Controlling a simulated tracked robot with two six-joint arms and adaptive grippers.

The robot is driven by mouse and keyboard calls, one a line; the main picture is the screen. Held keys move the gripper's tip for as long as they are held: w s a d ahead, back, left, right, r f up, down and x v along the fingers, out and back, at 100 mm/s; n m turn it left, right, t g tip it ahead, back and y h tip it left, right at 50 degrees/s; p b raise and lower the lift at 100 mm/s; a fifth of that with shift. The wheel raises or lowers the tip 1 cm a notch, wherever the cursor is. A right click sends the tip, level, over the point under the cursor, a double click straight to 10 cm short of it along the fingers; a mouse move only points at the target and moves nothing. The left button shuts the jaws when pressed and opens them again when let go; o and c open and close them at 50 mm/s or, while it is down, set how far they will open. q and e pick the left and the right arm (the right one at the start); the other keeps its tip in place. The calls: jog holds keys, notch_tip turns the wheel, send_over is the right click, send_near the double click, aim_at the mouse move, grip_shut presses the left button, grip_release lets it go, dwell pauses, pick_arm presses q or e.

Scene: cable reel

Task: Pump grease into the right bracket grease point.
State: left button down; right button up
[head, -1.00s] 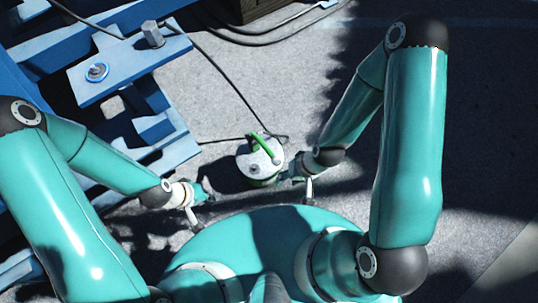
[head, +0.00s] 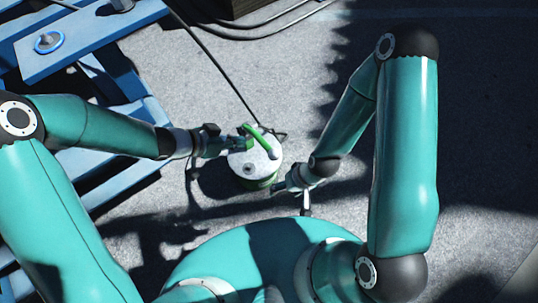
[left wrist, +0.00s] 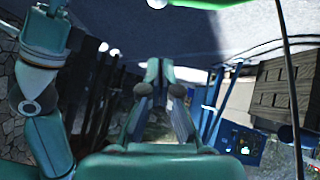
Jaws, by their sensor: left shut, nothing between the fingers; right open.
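A white pot with a green base and a green handle, which looks like the grease pump (head: 257,163), is in the middle of the head view. My left gripper (head: 243,144) is shut and empty at the pot's upper left, close to the green handle; I cannot tell whether they touch. In the left wrist view its fingers (left wrist: 160,72) are together, with a green curved edge above. My right gripper (head: 281,187) is open beside the pot's lower right. A blue bracket plate (head: 85,38) carries a blue-ringed disc (head: 48,42); I cannot tell whether that is the grease point.
A dark hose (head: 215,60) runs from near the pot to the top. Blue frame beams (head: 125,185) fill the left side. A dark box edge (head: 225,8) and cables lie at the top. The grey floor right of the pot is clear, partly in shadow.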

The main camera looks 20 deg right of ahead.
pick_arm(q)
jog(key=shift+d+m, duration=0.45)
jog(key=shift+m, duration=0.15)
pick_arm(e)
jog(key=shift+f, duration=0.55)
pick_arm(q)
jog(key=shift+f, duration=0.1)
jog(key=b, duration=0.5)
send_over(267, 149)
jog(key=s, duration=0.1)
notch_tip(267, 149, down, 7)
jog(key=shift+s+a+f+b, duration=0.1)
jog(key=shift+s+f+b, duration=0.1)
jog(key=shift+f+b, duration=0.35)
jog(key=shift+s+a+f+b, duration=0.1)
jog(key=shift+s+f+b, duration=0.1)
jog(key=shift+f, duration=1.05)
pick_arm(e)
notch_tip(267, 149, down, 7)
jog(key=shift+r, duration=0.15)
